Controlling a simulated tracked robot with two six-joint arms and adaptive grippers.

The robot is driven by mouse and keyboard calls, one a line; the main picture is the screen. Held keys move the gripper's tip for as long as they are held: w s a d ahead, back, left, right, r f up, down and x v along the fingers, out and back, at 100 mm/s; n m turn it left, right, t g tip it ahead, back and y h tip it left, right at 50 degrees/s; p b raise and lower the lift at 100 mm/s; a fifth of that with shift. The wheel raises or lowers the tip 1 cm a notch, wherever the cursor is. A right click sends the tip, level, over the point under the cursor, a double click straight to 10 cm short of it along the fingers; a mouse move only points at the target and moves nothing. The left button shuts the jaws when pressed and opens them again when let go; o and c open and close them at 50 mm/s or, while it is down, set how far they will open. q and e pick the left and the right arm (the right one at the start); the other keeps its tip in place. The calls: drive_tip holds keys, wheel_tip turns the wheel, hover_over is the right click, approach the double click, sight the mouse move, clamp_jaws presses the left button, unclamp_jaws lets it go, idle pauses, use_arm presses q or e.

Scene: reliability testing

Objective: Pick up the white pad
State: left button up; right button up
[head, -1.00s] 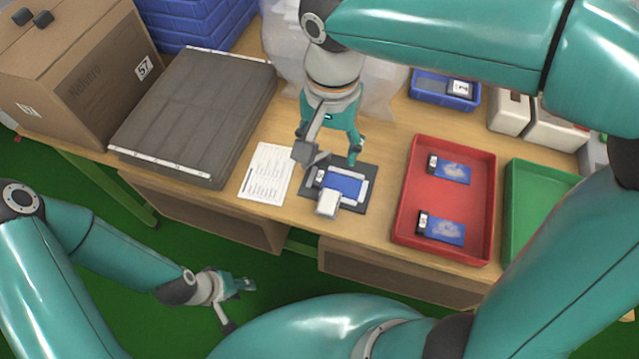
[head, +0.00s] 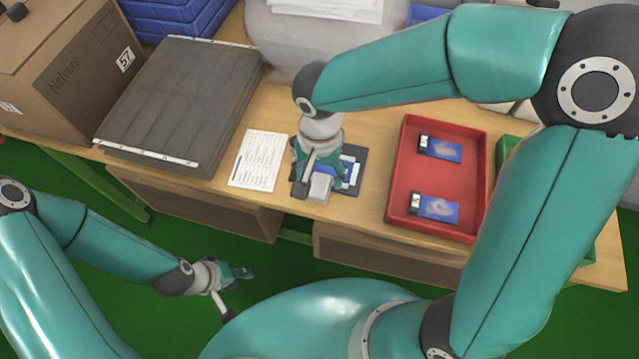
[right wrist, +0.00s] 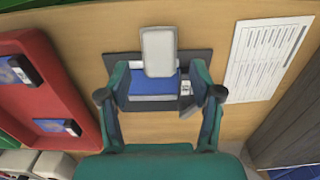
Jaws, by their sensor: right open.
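The white pad (head: 320,187) is a small rounded pale block at the front edge of a dark mat (head: 358,160) on the table. In the right wrist view the white pad (right wrist: 158,48) overlaps the mat edge and a blue-and-white item (right wrist: 150,84). My right gripper (head: 318,183) is open and low over the mat, hiding much of the blue item in the head view. In the right wrist view its fingertips (right wrist: 160,94) are spread on either side of the blue item, with the pad beyond them. My left gripper (head: 236,292) is open and empty, low over the green floor.
A red tray (head: 397,190) holding two blue-labelled items stands right of the mat. A printed sheet (head: 259,160) lies to the left, beside a large dark grey case (head: 180,100). A cardboard box (head: 70,75) is at far left. A green tray (head: 510,152) is partly hidden by my arm.

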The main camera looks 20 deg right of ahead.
sight(320, 187)
drive_tip(key=shift+f, duration=1.45)
drive_tip(key=c, duration=1.1)
drive_tip(key=shift+o, duration=0.2)
drive_tip(key=shift+r, duration=0.1)
